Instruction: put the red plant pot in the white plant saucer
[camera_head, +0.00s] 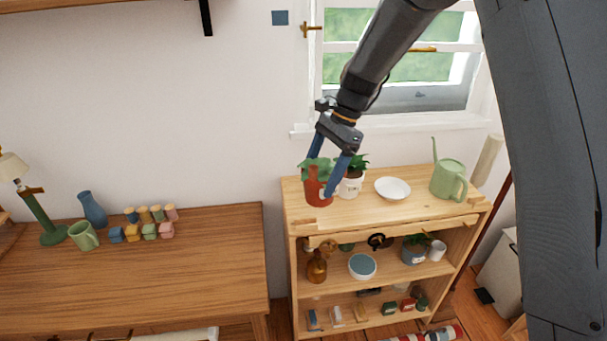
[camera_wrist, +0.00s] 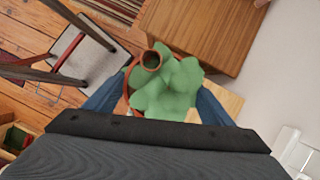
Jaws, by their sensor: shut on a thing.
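The red plant pot (camera_head: 317,191) with a green plant is between the blue fingers of my gripper (camera_head: 327,184), near the left end of the wooden shelf's top. My gripper is shut on it. I cannot tell whether the pot's base touches the shelf top. In the wrist view the plant's green leaves (camera_wrist: 172,92) cover most of the pot, and a bit of red rim shows. The white plant saucer (camera_head: 392,188) lies empty on the shelf top, to the right of the pot, with a white pot between them.
The white pot with a plant (camera_head: 350,186) stands just right of the red pot. A green watering can (camera_head: 448,180) stands at the right end of the shelf top (camera_head: 420,209). A wooden table (camera_head: 150,270) with blocks is to the left. The window is behind.

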